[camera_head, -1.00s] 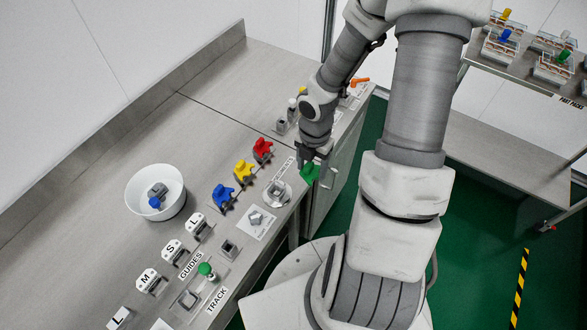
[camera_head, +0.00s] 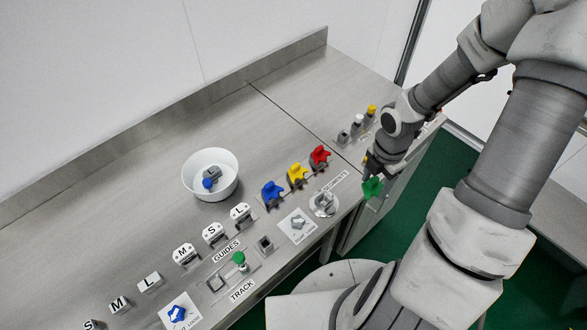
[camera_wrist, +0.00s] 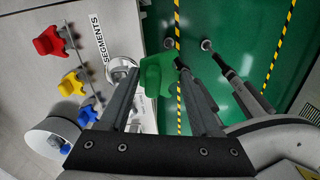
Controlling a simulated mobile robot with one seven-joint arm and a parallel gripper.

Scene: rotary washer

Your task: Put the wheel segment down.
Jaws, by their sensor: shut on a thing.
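A green wheel segment (camera_head: 372,188) is held in my gripper (camera_head: 370,172), out past the front edge of the counter. In the wrist view the green segment (camera_wrist: 158,75) sits between the two fingertips of my gripper (camera_wrist: 152,82), which are shut on it. Red (camera_head: 319,157), yellow (camera_head: 297,175) and blue (camera_head: 272,193) segments stand in a row on the counter by the "SEGMENTS" label (camera_head: 335,182). The red (camera_wrist: 48,40) and yellow (camera_wrist: 72,83) ones also show in the wrist view. A grey part on a round white base (camera_head: 324,204) stands in front of them.
A white bowl (camera_head: 210,175) holding a grey-and-blue part stands behind. Guides marked S, M and L (camera_head: 213,234) and a green-topped track piece (camera_head: 239,260) stand to the left. Small posts (camera_head: 358,124) stand at the back right. The counter's rear left is bare.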

